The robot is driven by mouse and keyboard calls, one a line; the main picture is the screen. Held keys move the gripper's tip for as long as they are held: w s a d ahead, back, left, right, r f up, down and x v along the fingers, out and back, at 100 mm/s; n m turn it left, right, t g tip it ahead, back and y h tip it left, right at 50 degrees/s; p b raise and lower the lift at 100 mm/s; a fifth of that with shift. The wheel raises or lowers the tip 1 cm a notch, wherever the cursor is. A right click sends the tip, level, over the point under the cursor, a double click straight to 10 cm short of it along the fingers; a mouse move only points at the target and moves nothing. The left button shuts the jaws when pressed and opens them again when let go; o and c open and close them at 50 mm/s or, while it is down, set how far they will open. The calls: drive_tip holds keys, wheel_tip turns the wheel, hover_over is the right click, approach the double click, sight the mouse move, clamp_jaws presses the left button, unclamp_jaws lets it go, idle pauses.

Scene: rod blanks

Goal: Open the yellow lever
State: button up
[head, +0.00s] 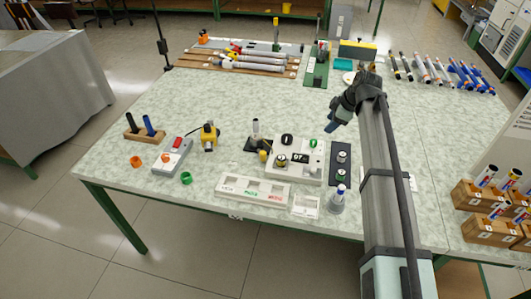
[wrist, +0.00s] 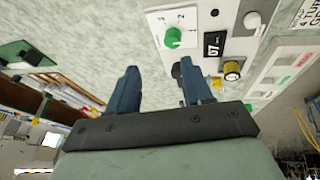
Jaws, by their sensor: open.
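A small yellow handle (head: 263,155) sticks out at the left side of the white control box (head: 295,173); it may be the yellow lever. In the wrist view a yellow piece (wrist: 216,82) shows beside the box, partly behind the right finger. A separate yellow device (head: 209,136) with a dark top and a cable stands farther left; I cannot tell whether it has a lever. My gripper (head: 331,127) is open and empty above the table, behind and right of the box. In the wrist view its two blue fingers (wrist: 158,82) are apart with nothing between them.
The box carries a green knob (wrist: 173,37), a black knob (head: 287,139) and a display. A grey remote-like unit with a red button (head: 173,156) and a two-hole wooden stand (head: 135,135) are left. The table behind the box is largely clear.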

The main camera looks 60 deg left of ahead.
sight(263, 152)
drive_tip(key=s+a+n+g+h, duration=0.15)
drive_tip(key=s+a, duration=0.25)
drive_tip(key=s, duration=0.4)
drive_tip(key=s+a+n+g+h, duration=0.1)
drive_tip(key=s+a+n+g, duration=0.15)
drive_tip(key=s, duration=0.65)
drive_tip(key=shift+m+t, duration=0.3)
drive_tip(key=shift+t, duration=0.2)
drive_tip(key=x, duration=1.3)
drive_tip(key=shift+s+a+f, duration=0.1)
drive_tip(key=shift+s+a, duration=0.1)
drive_tip(key=shift+a, duration=0.15)
clamp_jaws()
